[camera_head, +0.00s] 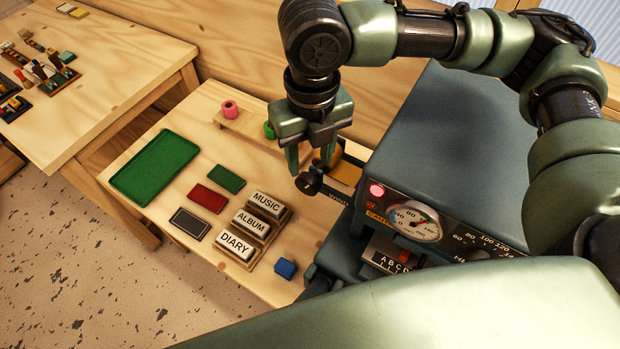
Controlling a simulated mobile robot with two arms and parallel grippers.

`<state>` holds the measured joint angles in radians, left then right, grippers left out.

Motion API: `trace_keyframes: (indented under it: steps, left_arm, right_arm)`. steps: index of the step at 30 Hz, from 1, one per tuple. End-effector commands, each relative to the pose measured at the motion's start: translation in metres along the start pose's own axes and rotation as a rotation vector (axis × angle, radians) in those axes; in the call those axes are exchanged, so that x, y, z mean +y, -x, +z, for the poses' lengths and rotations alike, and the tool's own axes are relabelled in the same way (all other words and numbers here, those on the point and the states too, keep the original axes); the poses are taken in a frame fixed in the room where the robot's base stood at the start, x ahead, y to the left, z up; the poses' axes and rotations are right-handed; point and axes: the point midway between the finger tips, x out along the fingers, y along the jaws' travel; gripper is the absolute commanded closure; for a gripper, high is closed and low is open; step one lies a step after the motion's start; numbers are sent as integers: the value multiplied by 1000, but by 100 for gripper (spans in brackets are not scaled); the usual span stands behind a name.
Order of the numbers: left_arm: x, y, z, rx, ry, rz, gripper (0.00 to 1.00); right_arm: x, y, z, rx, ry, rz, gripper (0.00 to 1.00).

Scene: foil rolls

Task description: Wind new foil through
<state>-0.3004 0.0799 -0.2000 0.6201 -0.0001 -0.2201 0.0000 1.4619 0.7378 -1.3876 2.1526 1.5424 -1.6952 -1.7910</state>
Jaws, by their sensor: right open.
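My right gripper (309,162) points down with its fingers apart, at the left side of the green foil machine (455,135). Its fingertips are at a dark round knob (309,183); I cannot tell whether they touch it. An orange-gold piece of foil (346,171) shows just right of the fingers, partly hidden. A pink roll (230,109) stands on a small wooden stand (246,126). A green roll (268,130) shows beside it, partly hidden by the gripper. My left gripper is not in view.
The machine has a lit red lamp (376,190) and a dial (415,221). On the wooden table are a green tray (155,167), red and dark pads, blocks marked MUSIC, ALBUM and DIARY, and a blue cube (286,268). Another table (110,75) stands at left.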

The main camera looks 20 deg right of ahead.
Motion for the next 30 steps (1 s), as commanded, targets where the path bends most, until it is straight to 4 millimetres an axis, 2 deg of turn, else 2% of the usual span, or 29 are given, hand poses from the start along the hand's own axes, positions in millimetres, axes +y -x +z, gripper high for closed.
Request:
trace_keyframes:
  steps: [4,10,16,24,30]
  left_arm:
    - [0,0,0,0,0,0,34]
    - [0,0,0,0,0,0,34]
    - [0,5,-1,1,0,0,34]
    - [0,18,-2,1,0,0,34]
    - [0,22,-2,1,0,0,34]
  right_arm:
    - [0,-1,1,15,328,-1,56]
    - [-1,-2,1,24,573,0,56]
    - [-1,-14,0,28,612,1,56]
    - [-1,-56,-1,29,609,1,56]
    - [-1,-76,-1,27,609,1,56]
